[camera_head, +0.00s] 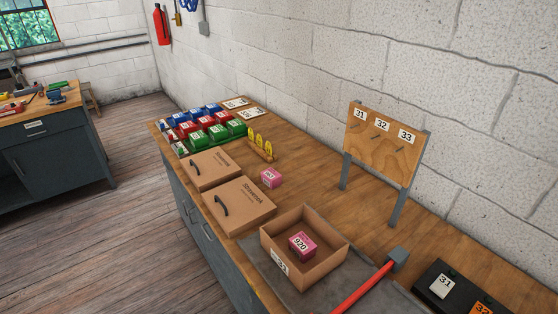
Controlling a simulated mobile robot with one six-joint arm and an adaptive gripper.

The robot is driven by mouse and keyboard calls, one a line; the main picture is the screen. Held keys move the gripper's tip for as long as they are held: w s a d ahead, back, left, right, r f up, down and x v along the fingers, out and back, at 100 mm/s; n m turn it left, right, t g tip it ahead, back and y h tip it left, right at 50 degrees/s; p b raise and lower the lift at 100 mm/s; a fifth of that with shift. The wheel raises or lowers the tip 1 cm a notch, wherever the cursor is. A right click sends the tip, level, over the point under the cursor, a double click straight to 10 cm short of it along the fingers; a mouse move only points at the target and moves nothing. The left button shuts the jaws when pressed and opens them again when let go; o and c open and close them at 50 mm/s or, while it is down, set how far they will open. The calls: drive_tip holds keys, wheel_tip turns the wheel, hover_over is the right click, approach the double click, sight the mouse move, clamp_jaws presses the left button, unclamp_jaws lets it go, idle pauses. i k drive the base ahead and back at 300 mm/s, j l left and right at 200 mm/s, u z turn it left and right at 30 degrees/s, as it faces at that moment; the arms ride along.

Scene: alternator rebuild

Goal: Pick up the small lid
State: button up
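Two brown cardboard lids with dark curved handles lie on the wooden workbench. The farther one (222,157) looks smaller and lies just in front of the coloured bins. The nearer, larger one (250,197) has printed lettering and lies beside it, close to the bench's front edge. The farther one appears to be the small lid, though distance also shrinks it. My gripper is not in view.
An open cardboard box (325,281) holds a pink box (302,245) marked 920. Another pink box (270,177) stands behind the lids. Coloured bins (218,132), yellow-topped pieces (262,143), a pegboard stand (376,168) and a red-handled tool (366,287) are nearby.

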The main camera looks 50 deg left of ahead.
sight(208, 169)
drive_tip(key=u, duration=2.45)
